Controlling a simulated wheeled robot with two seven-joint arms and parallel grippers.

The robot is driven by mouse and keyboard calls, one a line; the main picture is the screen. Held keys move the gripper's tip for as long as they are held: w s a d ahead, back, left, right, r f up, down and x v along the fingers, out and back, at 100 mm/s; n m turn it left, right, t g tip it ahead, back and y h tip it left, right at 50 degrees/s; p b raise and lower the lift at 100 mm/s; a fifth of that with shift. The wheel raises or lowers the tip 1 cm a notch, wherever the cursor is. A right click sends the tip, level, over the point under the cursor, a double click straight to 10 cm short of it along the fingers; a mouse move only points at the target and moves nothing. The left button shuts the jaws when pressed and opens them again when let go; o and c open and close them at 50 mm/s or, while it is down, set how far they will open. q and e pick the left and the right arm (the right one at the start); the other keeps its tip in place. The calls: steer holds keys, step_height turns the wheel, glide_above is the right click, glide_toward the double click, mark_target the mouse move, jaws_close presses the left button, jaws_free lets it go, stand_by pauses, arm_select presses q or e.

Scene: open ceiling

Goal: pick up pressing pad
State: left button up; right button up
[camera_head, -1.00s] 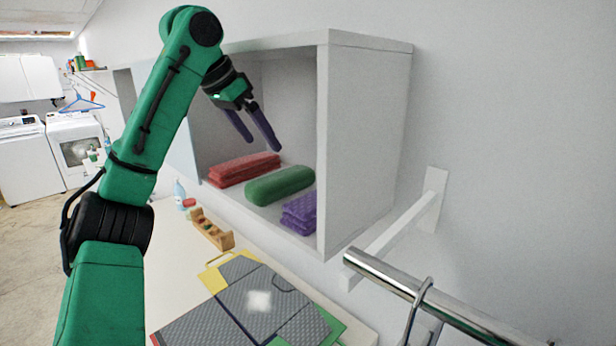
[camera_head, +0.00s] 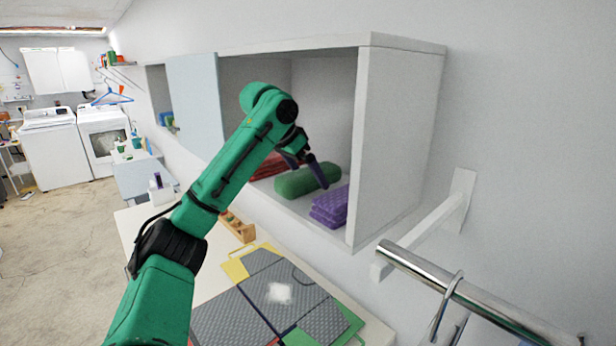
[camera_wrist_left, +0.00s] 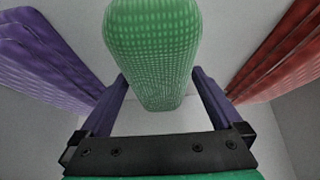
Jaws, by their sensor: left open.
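The pressing pad appears to be the long green rounded pad (camera_head: 292,184), lying in the open wall cabinet between folded red cloth (camera_head: 268,168) and folded purple cloth (camera_head: 330,206). My left gripper (camera_head: 305,170) reaches into the cabinet just over this pad, partly covering it. In the left wrist view the green pad (camera_wrist_left: 155,50) lies lengthwise ahead, its near end between the two open purple fingers (camera_wrist_left: 161,82). I cannot tell if the fingers touch it. The purple cloth (camera_wrist_left: 45,55) is at left and the red cloth (camera_wrist_left: 285,55) at right there. My right gripper is not in view.
The cabinet's right side wall (camera_head: 395,140) stands close to the purple cloth. A pale blue door panel (camera_head: 195,105) covers part of its left. Below is a table with a grey mat (camera_head: 235,315) and a small wooden rack (camera_head: 238,228). A metal rail (camera_head: 480,300) is at lower right.

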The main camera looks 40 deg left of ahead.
arm_select(q)
steer(key=shift+w+f, duration=0.1)
steer(key=shift+w, duration=0.15)
steer(key=shift+c, duration=0.6)
steer(key=c, duration=1.3)
